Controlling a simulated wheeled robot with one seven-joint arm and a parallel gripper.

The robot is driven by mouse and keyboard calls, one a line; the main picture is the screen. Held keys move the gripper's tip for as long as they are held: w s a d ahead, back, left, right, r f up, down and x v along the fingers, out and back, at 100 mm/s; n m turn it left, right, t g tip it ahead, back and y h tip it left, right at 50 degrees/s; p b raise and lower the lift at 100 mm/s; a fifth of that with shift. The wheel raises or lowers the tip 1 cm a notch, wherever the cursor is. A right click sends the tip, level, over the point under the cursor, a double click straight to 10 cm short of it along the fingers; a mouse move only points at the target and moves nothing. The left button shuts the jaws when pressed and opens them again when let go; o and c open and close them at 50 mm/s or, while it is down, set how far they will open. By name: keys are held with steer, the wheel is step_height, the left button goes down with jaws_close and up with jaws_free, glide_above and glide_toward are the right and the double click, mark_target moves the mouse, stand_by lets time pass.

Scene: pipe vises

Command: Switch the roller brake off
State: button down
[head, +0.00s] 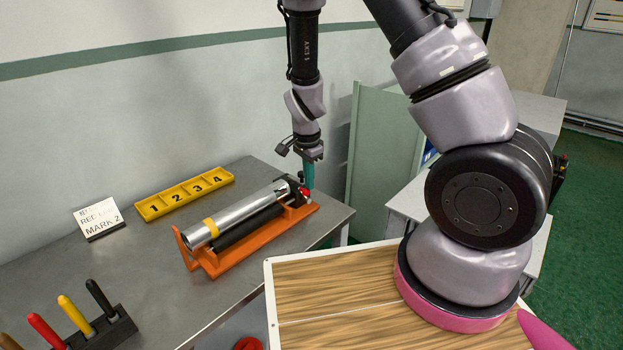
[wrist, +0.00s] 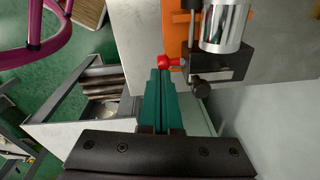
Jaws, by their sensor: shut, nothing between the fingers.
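An orange roller stand (head: 240,258) lies on the grey metal bench with a shiny pipe (head: 235,219) resting on its dark rollers. A small red knob (head: 304,192) sits at the stand's right end. In the wrist view the red knob (wrist: 168,63) shows beside a dark block (wrist: 230,66) at the pipe's end. My gripper (head: 309,185) points down at that end, its teal fingers together and empty. In the wrist view the fingertips (wrist: 160,75) are right at the red knob; I cannot tell whether they touch it.
A yellow tray (head: 185,193) numbered 1 to 4 and a white sign (head: 99,219) stand behind the stand. A black holder (head: 105,335) with several coloured handles is at the front left. The bench's right edge is close to my gripper.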

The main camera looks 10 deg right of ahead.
steer(key=shift+s+a+f, duration=0.25)
steer(key=shift+s+a, duration=0.1)
steer(key=shift+s, duration=0.1)
step_height(320, 180, up, 12)
steer(key=s, duration=0.1)
steer(key=shift+s+a+f, duration=0.15)
steer(key=shift+s+a, duration=0.15)
steer(key=shift+a, duration=0.1)
stand_by(0.4)
